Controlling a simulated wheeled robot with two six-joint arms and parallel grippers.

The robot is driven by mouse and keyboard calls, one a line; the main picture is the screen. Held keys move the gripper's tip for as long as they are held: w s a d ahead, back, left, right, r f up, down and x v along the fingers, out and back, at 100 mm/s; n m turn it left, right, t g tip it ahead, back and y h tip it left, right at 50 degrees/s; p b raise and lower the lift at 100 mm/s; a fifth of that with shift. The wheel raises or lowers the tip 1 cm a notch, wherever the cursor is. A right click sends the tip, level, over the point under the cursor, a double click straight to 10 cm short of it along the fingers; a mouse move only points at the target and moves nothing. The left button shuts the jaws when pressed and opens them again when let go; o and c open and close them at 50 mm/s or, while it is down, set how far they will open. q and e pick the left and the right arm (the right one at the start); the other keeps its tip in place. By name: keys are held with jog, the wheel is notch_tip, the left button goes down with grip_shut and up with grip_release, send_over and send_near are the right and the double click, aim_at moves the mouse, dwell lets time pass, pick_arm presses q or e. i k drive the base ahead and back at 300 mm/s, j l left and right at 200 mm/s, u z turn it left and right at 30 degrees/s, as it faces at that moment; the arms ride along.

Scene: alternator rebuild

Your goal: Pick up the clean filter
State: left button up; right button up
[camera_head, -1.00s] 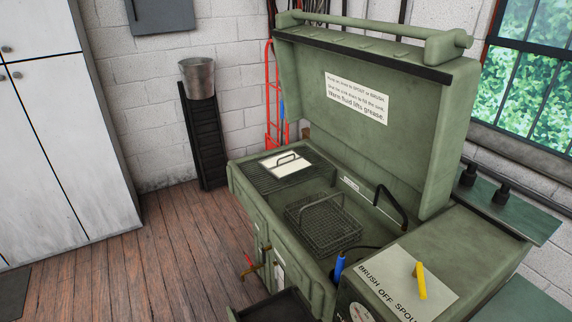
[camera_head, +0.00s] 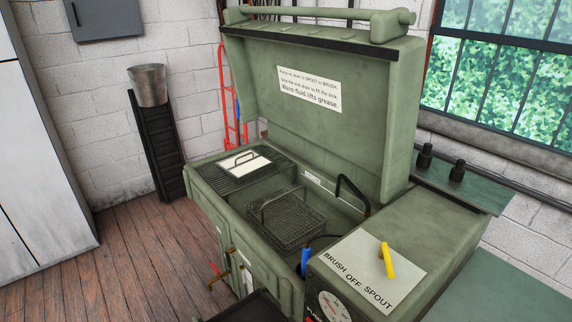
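A flat white rectangular piece with a dark wire handle (camera_head: 245,163) lies on the slatted rack at the left end of the green parts washer (camera_head: 225,260). It may be the clean filter, but I cannot tell for sure. A wire mesh basket (camera_head: 287,222) with a raised handle sits in the washer's sink. Neither of my grippers is in view.
The washer's lid (camera_head: 320,110) stands open. A yellow lever (camera_head: 387,260) is on a panel marked BRUSH OFF SPOUT, near a blue-handled brush (camera_head: 305,260). A metal bucket (camera_head: 147,85) stands on a black stand. Wooden floor (camera_head: 120,250) is free at the left.

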aim_at(241, 166)
jog(key=i+j+z, duration=0.15)
jog(key=j+z, duration=0.25)
jog(key=i+j+z, duration=0.1)
jog(key=j+z, duration=0.15)
jog(key=z, duration=0.2)
jog(key=j+z, duration=0.85)
jog(key=k+l, duration=0.05)
jog(key=l, duration=0.05)
